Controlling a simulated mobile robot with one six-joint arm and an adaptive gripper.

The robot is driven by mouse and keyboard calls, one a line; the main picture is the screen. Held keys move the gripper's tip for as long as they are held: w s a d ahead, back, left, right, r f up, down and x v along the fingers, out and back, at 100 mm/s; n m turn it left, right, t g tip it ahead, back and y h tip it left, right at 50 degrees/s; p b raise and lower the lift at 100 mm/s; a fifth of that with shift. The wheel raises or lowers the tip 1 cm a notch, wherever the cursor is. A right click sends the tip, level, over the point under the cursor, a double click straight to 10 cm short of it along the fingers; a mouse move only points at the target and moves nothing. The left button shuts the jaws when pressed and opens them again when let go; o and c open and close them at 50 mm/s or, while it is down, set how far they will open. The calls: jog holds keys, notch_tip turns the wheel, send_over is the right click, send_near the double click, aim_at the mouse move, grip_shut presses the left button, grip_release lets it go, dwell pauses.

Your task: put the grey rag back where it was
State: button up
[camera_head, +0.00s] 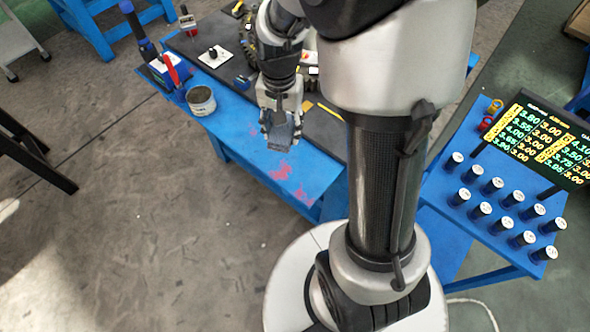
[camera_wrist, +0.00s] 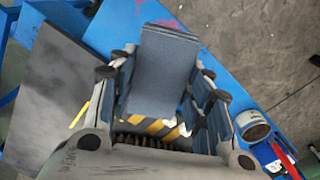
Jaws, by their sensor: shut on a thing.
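The grey rag (camera_head: 281,133) is a folded grey-blue block between the fingers of my gripper (camera_head: 279,122), over the front of the blue workbench (camera_head: 228,118). In the wrist view the rag (camera_wrist: 161,72) sticks out beyond the fingertips of my gripper (camera_wrist: 160,88), which are shut on it from both sides. Yellow-and-black striping (camera_wrist: 160,128) shows beneath the rag, near the gripper's base. I cannot tell whether the rag touches the bench.
An open tin (camera_head: 201,100) stands on the bench edge, left of my gripper, beside a red-handled tool (camera_head: 171,70). A black mat (camera_head: 325,130) covers the bench behind. At right, a blue stand holds several dark cylinders (camera_head: 481,209) below a price display (camera_head: 540,140).

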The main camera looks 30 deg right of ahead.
aim_at(301, 172)
jog(key=s+d+r+m, duration=0.2)
jog(key=s+d+m, duration=0.15)
jog(key=m, duration=0.25)
jog(key=f+b, duration=0.2)
jog(key=f, duration=0.4)
jog(key=f+b, duration=0.2)
jog(key=f, duration=0.4)
jog(key=f+b, duration=0.2)
jog(key=f, duration=0.5)
jog(key=shift+w+d+f, duration=0.1)
jog(key=shift+w+d, duration=0.1)
jog(key=shift+w, duration=0.15)
jog(key=shift+f+b, duration=0.1)
jog(key=shift+b, duration=0.2)
jog(key=o, duration=0.6)
jog(key=shift+f, duration=0.1)
jog(key=shift+c, duration=0.2)
jog(key=o, duration=0.4)
jog(key=shift+o, duration=0.2)
